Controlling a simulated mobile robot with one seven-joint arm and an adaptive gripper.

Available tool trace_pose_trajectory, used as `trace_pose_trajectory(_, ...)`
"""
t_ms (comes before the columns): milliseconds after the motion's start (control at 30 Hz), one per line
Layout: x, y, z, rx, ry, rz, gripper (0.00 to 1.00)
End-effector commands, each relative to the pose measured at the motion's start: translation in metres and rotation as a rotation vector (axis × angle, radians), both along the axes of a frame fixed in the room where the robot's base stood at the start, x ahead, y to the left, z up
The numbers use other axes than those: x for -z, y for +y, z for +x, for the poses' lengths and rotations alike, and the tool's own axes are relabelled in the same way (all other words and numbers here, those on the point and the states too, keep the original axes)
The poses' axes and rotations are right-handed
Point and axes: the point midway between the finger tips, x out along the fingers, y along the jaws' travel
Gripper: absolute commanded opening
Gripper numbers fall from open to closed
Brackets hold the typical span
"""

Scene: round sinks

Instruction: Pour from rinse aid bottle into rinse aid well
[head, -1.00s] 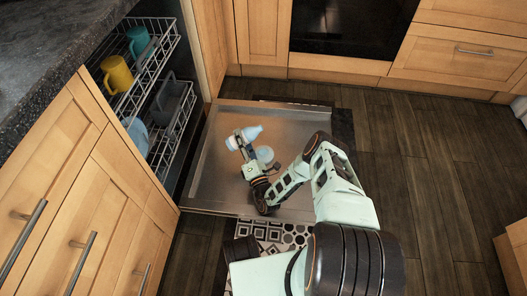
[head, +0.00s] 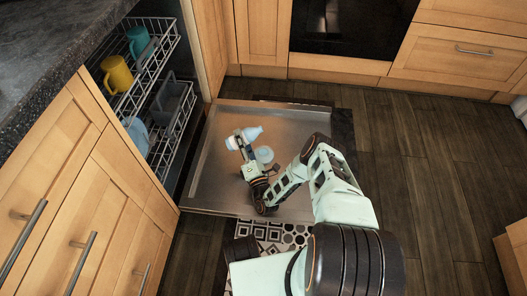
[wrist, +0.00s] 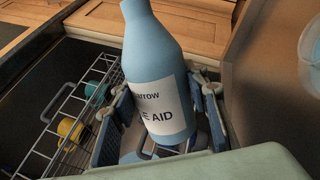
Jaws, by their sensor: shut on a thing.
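The rinse aid bottle (head: 250,134) is light blue with a white label. My gripper (head: 240,144) is shut around its body and holds it over the open dishwasher door. In the head view the bottle lies strongly tilted, its neck toward the right. The wrist view shows the bottle (wrist: 160,60) large, with "AID" legible on the label and its top cut off by the frame. A pale round piece (head: 264,154), apparently the rinse aid well, is on the door just below the bottle's neck. A clear round rim (wrist: 309,45) shows at the wrist view's right edge.
The steel dishwasher door (head: 215,178) is folded down flat. The racks at left hold a yellow mug (head: 117,75), a teal mug (head: 138,40) and a blue dish (head: 137,134). Wooden cabinets (head: 75,215) line the left side. Dark floor lies open at right.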

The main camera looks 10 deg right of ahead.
Motion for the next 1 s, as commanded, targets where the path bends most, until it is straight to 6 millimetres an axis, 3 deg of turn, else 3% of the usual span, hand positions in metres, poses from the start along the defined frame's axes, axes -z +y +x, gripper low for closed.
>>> trace_pose_trajectory(1000,0.0019,0.0016,0.0003,0.0,0.001,0.061,0.1)
